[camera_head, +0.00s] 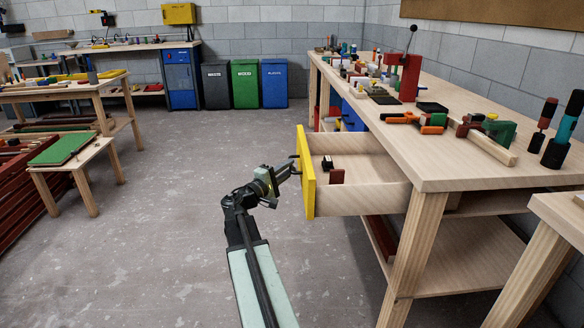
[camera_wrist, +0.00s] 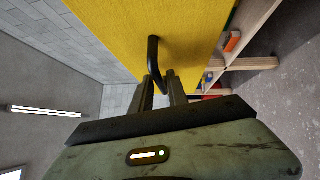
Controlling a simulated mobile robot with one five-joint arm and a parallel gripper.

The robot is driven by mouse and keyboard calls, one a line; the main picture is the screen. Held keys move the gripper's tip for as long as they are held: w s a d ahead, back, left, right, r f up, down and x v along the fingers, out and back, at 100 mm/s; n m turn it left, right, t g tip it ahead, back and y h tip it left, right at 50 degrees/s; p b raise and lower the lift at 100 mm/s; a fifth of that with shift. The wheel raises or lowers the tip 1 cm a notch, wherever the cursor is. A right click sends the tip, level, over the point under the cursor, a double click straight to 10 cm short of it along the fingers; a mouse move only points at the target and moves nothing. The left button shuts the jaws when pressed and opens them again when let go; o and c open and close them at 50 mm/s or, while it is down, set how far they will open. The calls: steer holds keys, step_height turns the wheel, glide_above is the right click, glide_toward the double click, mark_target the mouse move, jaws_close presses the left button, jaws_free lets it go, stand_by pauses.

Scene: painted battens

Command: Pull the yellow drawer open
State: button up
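The yellow drawer front (camera_head: 308,172) stands well out from the wooden workbench, and the open drawer box (camera_head: 365,198) shows behind it. A small dark item and a reddish-brown block (camera_head: 337,177) lie inside. My gripper (camera_head: 292,168) is at the outer side of the yellow front. In the wrist view, the black bar handle (camera_wrist: 153,62) on the yellow face (camera_wrist: 190,35) runs down between the two fingers (camera_wrist: 160,88) of my gripper. The fingers appear closed on the handle. In the head view the handle is mostly hidden by the gripper.
The workbench (camera_head: 450,165) carries many tools and blocks. Its front leg (camera_head: 412,250) stands to the right of the drawer. The grey floor (camera_head: 160,230) around my arm is clear.

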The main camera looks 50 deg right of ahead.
steer(key=a, duration=0.6)
steer(key=shift+w+f+b, duration=0.2)
steer(key=shift+f+b, duration=0.1)
steer(key=shift+f, duration=0.1)
steer(key=w+a+f+n+t+y, duration=0.1)
steer(key=w+a+n+t, duration=0.15)
steer(key=w+a, duration=0.65)
steer(key=w+a+f+m+t+y+p, duration=0.15)
steer(key=a+f+y, duration=0.45)
steer(key=a+f, duration=0.65)
steer(key=s+a+f+m+g+y, duration=0.1)
steer(key=s+a+f+y, duration=0.25)
steer(key=a, duration=0.65)
steer(key=s+a+f+g+y, duration=0.15)
steer(key=a+f+y, duration=0.3)
steer(key=a, duration=0.55)
steer(key=s+a+f+m+y, duration=0.1)
steer(key=s+a+f+y, duration=0.3)
steer(key=a, duration=0.6)
step_height(320, 180, up, 38)
steer(key=w+p, duration=0.1)
steer(key=p, duration=3.6)
steer(key=shift+w+y+p, duration=0.25)
steer(key=shift+y+p, duration=0.05)
steer(key=shift+p, duration=0.05)
